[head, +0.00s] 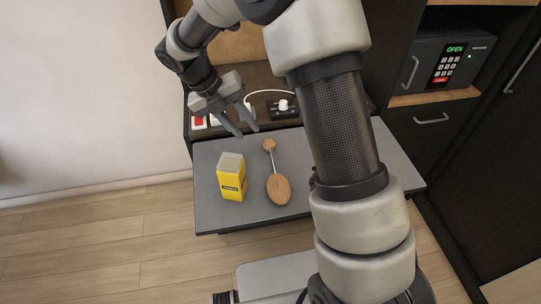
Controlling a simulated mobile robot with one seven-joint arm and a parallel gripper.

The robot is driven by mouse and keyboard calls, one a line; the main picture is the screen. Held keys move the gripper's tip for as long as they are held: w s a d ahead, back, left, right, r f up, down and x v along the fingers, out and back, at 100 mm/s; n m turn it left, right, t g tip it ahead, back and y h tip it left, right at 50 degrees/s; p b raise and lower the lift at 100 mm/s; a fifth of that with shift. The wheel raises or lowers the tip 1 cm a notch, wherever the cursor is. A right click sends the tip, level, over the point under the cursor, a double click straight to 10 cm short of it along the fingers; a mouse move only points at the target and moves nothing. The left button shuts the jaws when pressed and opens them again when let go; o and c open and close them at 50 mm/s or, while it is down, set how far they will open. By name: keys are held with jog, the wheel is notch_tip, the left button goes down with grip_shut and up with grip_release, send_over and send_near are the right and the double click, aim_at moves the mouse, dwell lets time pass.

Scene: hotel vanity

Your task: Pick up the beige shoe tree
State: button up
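The beige shoe tree (278,187) lies on the grey tabletop (310,152), its wide wooden end toward me and its small round knob toward the back, joined by a thin metal rod. My gripper (246,128) is above the back left of the table, up and to the left of the knob. Its two fingers are spread apart with nothing visible between them. It looks apart from the shoe tree.
A yellow box (232,184) with a pale top stands left of the shoe tree. A raised dark shelf behind holds a white-knobbed device (284,105) and a cable. A safe (451,62) sits in the cabinet at right. The table's front left corner is bare.

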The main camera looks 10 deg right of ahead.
aim_at(274, 164)
jog(key=x, duration=1.7)
jog(key=shift+f+b, duration=0.3)
jog(key=shift+f, duration=0.05)
grip_shut()
